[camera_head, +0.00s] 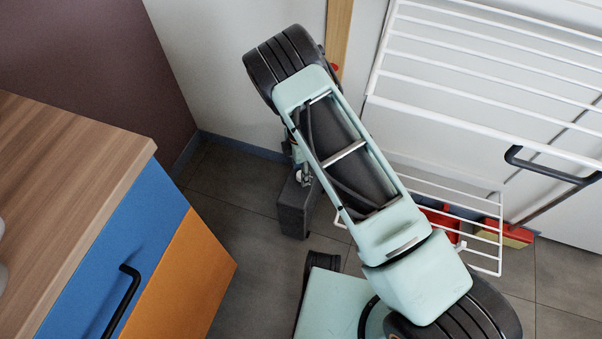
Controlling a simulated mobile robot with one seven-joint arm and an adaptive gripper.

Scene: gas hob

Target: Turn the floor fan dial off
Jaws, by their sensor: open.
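I see no floor fan and no dial in the head view. My arm runs from the lower right to a black joint at the upper middle and covers the centre of the view. The far part of my arm goes behind this link, and I cannot make out my gripper there. A dark grey block (294,206) with small metal parts above it shows just left of my arm, over the floor. I cannot tell what it is.
A wood-topped cabinet (75,160) with blue and orange fronts and a black handle (124,299) stands at left. A white rack (480,75) stands at right, with red and yellow things (507,233) below it. Grey floor (240,200) is open between cabinet and arm.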

